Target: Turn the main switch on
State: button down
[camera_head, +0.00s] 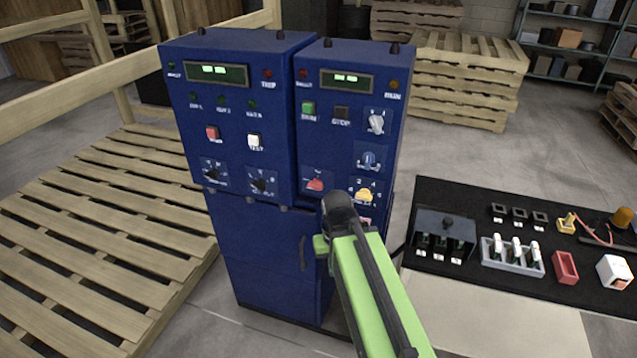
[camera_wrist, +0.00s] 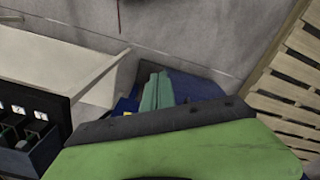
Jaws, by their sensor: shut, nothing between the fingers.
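Two blue control cabinets stand side by side, a left one (camera_head: 245,100) and a right one (camera_head: 340,130). The right panel carries a grey rotary knob (camera_head: 376,122), a blue knob (camera_head: 369,160), a yellow knob (camera_head: 364,194) and a red rotary switch (camera_head: 314,185). The labels are too small to tell surely which is the main switch. My arm rises in front of the right cabinet's lower part and hides some of it. In the wrist view my gripper (camera_wrist: 157,90) shows as teal fingers, shut and empty, with blue cabinet surface beyond.
A black-topped table (camera_head: 470,195) at right holds a dark switch box (camera_head: 445,235), a grey tray (camera_head: 512,255), a red bin (camera_head: 565,267) and small parts. A wooden pallet (camera_head: 90,230) lies left, with railings behind. Pallets (camera_head: 460,80) are stacked at the back.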

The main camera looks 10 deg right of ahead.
aim_at(317, 184)
jog(key=u, duration=1.55)
jog(key=k, duration=0.85)
jog(key=u, duration=0.45)
jog(key=i, duration=0.5)
